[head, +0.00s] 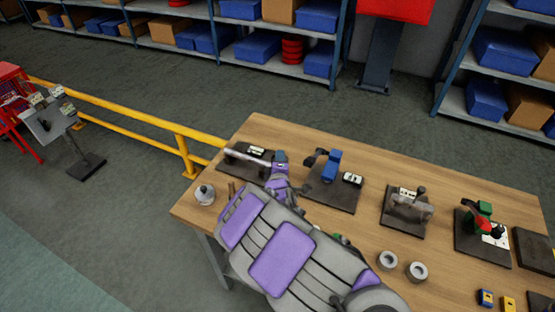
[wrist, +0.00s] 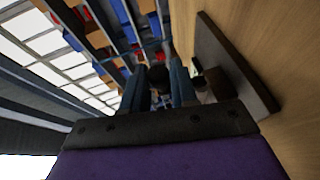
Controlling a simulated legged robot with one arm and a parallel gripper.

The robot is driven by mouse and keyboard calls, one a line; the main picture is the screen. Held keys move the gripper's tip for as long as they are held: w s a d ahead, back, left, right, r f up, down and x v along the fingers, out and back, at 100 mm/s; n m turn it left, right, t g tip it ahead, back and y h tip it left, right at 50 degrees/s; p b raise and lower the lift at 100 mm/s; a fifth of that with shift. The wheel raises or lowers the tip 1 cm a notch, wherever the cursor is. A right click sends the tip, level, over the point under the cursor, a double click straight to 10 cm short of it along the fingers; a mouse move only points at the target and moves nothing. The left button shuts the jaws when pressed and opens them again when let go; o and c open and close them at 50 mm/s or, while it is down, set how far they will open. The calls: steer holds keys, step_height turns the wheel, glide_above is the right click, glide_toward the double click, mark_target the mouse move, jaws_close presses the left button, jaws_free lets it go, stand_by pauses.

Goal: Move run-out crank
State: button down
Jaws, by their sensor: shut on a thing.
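The run-out crank shows as a pale grey bar (head: 246,153) over a dark base plate (head: 238,169) at the left end of the wooden table. My gripper (head: 280,158) is at the bar's right end and is shut on it; my arm hides part of this spot. In the wrist view my gripper's two blue-grey fingers (wrist: 160,88) stand on either side of a dark rounded part (wrist: 158,75), which looks like the crank's handle. A dark plate (wrist: 235,65) lies to their right there.
A blue-handled fixture (head: 329,165) stands close to the right of my gripper. A small jar (head: 204,195) stands near the left table edge. More fixtures, including a grey one (head: 408,203), and grey rings (head: 388,260) are farther right. A yellow rail (head: 130,115) runs behind the table's left end.

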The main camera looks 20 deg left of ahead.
steer(key=shift+d+f, duration=0.25)
steer(key=shift+f, duration=0.15)
steer(key=c, duration=1.3)
jaws_free()
steer(key=o, duration=0.3)
steer(key=shift+w, duration=0.15)
steer(key=shift+r, duration=0.15)
steer(key=shift+s+a, duration=0.1)
steer(key=shift+s, duration=0.1)
